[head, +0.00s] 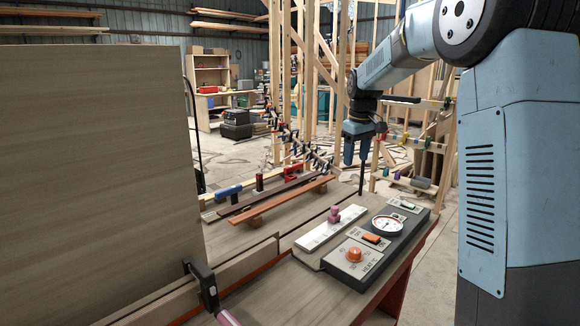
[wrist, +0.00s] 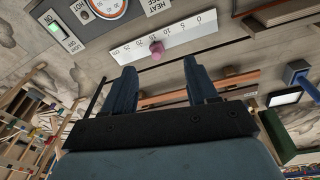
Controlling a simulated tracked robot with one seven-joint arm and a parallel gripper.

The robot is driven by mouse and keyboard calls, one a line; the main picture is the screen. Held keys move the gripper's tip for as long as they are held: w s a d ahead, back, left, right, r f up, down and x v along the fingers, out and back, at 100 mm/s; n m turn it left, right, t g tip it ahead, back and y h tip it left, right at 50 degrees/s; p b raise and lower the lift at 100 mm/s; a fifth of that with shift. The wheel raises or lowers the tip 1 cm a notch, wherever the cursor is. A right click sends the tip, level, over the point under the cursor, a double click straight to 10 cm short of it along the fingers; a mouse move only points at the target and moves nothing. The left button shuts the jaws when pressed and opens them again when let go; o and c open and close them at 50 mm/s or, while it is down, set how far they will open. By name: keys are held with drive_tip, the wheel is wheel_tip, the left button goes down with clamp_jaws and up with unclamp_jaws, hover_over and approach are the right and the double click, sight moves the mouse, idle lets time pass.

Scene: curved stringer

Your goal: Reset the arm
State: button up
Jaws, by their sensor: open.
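My gripper (head: 357,150) hangs from my raised arm above the far right part of the workbench, pointing down. In the wrist view my gripper (wrist: 157,85) shows two blue fingers spread apart with nothing between them. A white scale strip (head: 318,238) with a pink knob (head: 334,214) lies on the bench, and the strip (wrist: 185,36) and knob (wrist: 157,48) also show beyond the fingertips in the wrist view. A dark control box (head: 345,273) with a dial (head: 387,225), an orange knob (head: 354,255) and switches sits beside the strip.
A large wooden panel (head: 95,180) stands at the left. A clamp (head: 203,284) grips a strip near the front edge. Wood strips (head: 275,202) with a blue tool (head: 229,191) and red clamp (head: 292,172) lie at the back. A timber rack (head: 415,150) stands behind the bench.

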drive_tip(key=s+d+r+m+t, duration=0.2)
drive_tip(key=s+r, duration=0.1)
drive_tip(key=s, duration=1.2)
drive_tip(key=s+d+r+m+t, duration=0.1)
drive_tip(key=s+r+m, duration=0.15)
drive_tip(key=s, duration=1.15)
drive_tip(key=s+f+m+t, duration=0.1)
drive_tip(key=s+f, duration=0.3)
drive_tip(key=s, duration=0.6)
drive_tip(key=shift+d+f+m, duration=0.25)
drive_tip(key=shift+f+m, duration=0.1)
drive_tip(key=shift+m, duration=0.2)
